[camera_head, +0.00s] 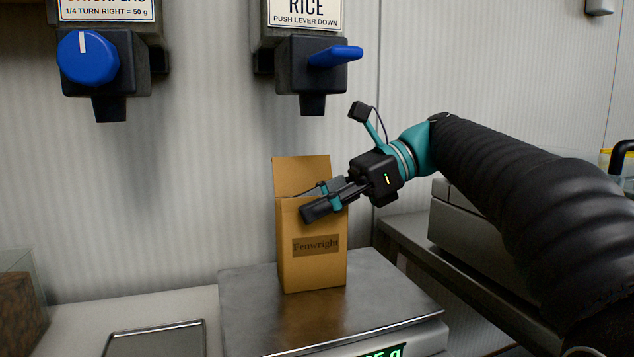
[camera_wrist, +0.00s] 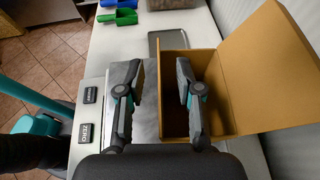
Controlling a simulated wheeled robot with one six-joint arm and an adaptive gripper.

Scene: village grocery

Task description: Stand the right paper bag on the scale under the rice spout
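A brown paper bag (camera_head: 312,270) labelled "Fenwright" stands upright on the metal scale (camera_head: 250,312), its flap raised at the back. It is below the rice spout (camera_head: 312,103); the wrist view shows its open mouth and flap (camera_wrist: 265,75). My gripper (camera_head: 318,199) is at the bag's top front edge. In the wrist view my gripper's fingers (camera_wrist: 158,75) are apart, one outside the front wall and the other over the mouth. The wall lies in the gap, with room visible on both sides. The scale's green display (camera_head: 384,352) is cut off, showing "5 g".
The rice dispenser's blue lever (camera_head: 335,57) and another dispenser's blue knob (camera_head: 88,57) are on the wall above. A metal tray (camera_head: 155,340) lies left of the scale. Green (camera_wrist: 118,16) and blue (camera_wrist: 127,4) scoops lie farther along the counter.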

